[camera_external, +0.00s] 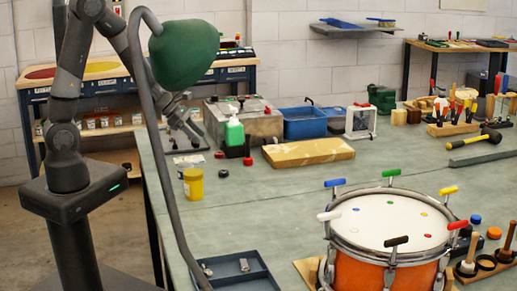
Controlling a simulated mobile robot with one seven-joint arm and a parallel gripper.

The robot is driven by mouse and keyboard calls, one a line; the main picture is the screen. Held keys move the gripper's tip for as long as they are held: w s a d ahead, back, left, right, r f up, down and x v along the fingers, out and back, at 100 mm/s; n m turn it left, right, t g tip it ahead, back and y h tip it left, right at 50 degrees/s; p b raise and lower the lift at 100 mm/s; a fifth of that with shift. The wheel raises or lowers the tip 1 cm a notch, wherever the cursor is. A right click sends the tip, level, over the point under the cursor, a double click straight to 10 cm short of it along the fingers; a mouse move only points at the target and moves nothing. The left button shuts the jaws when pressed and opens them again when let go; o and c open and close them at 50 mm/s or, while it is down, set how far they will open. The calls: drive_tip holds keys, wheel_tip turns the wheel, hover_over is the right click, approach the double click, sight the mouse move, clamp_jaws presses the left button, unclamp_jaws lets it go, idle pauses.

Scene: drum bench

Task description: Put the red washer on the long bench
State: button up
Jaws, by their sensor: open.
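The long bench (390,160) has a grey-green top and runs from the middle to the right. I cannot single out the red washer for certain. Small red round pieces (248,161) lie on the bench by a green bottle (235,131), and a small red spot (428,236) shows on the white head of the orange drum (365,270). These are too small to tell apart. My gripper (193,140) is open above the bench's far left part, left of the green bottle. Nothing shows held in it, though its fingertips are small and hard to make out.
A green lampshade (184,53) on a curved dark stand rises in front of my arm. A yellow jar (193,184), a tan slab (308,152), a blue bin (303,122) and a dark tray (237,270) occupy the bench. The bench middle is clear.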

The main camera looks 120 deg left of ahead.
drive_tip(key=shift+v, duration=1.3)
drive_tip(key=w+d+r+m+h, duration=0.2)
drive_tip(key=w+d+r+m, duration=0.1)
drive_tip(key=d+m, duration=0.4)
drive_tip(key=w+d+r+m+h, duration=0.2)
drive_tip(key=d+r+m, duration=0.25)
drive_tip(key=d, duration=0.35)
drive_tip(key=w+d+r+m+h, duration=0.2)
drive_tip(key=w+d+r+m, duration=0.1)
drive_tip(key=d+m, duration=0.45)
drive_tip(key=s+d+r+m+g+y, duration=0.1)
drive_tip(key=s+d+r+m, duration=0.2)
drive_tip(key=m, duration=0.7)
drive_tip(key=s+d+r+m+g+y, duration=0.1)
drive_tip(key=s+d+r+m, duration=0.2)
drive_tip(key=s+d+m, duration=0.3)
drive_tip(key=d+m, duration=0.4)
drive_tip(key=d, duration=0.1)
drive_tip(key=shift+s+d+r+g, duration=0.2)
drive_tip(key=shift+s+r+g, duration=0.1)
drive_tip(key=shift+s+g, duration=0.1)
drive_tip(key=shift+s+r+m+y, duration=0.25)
drive_tip(key=shift+s+m+y, duration=0.05)
drive_tip(key=shift+m, duration=0.4)
drive_tip(key=shift+c, duration=0.8)
